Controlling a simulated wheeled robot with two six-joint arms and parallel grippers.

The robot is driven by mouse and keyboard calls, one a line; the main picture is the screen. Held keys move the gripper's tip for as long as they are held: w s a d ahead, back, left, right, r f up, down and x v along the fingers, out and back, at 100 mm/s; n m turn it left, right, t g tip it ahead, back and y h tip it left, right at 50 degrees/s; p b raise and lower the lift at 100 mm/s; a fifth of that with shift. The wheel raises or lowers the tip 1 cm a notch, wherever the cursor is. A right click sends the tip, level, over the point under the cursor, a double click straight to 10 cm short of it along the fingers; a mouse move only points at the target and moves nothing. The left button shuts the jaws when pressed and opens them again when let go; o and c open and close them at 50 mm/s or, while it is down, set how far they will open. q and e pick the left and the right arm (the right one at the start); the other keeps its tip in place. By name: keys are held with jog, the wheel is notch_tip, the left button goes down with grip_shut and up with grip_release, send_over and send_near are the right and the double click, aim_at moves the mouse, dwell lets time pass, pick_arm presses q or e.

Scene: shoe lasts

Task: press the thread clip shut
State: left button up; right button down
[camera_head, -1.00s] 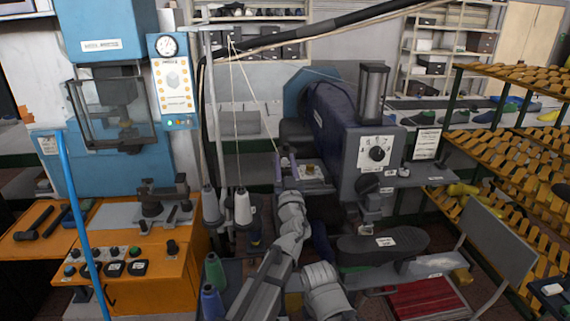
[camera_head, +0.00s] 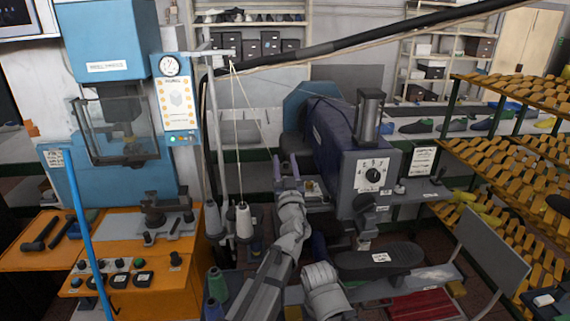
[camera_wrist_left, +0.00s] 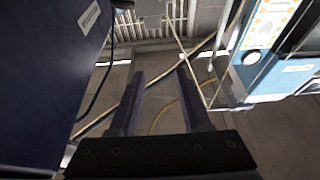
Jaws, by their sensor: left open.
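My left gripper (camera_head: 286,166) is open in front of the dark blue sewing machine (camera_head: 333,132), its fingers pointing up and away. In the left wrist view its two dark fingers (camera_wrist_left: 161,72) stand apart with nothing visible between them. A pale thread (camera_head: 238,125) runs from the overhead guide (camera_head: 213,53) down towards the white spool (camera_head: 244,221), left of the gripper. I cannot make out the thread clip with certainty. A small brass-coloured part (camera_head: 309,187) sits on the machine just right of the fingers.
A blue press (camera_head: 112,70) and an orange control bench (camera_head: 150,280) stand at left. Yellow last racks (camera_head: 510,170) fill the right. A black hose (camera_head: 370,35) crosses overhead.

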pick_arm(q)
notch_tip(320, 180, up, 4)
jog(key=shift+f+p, duration=0.25)
jog(key=shift+p, duration=0.9)
pick_arm(e)
notch_tip(320, 180, up, 4)
jog(key=shift+f, duration=0.2)
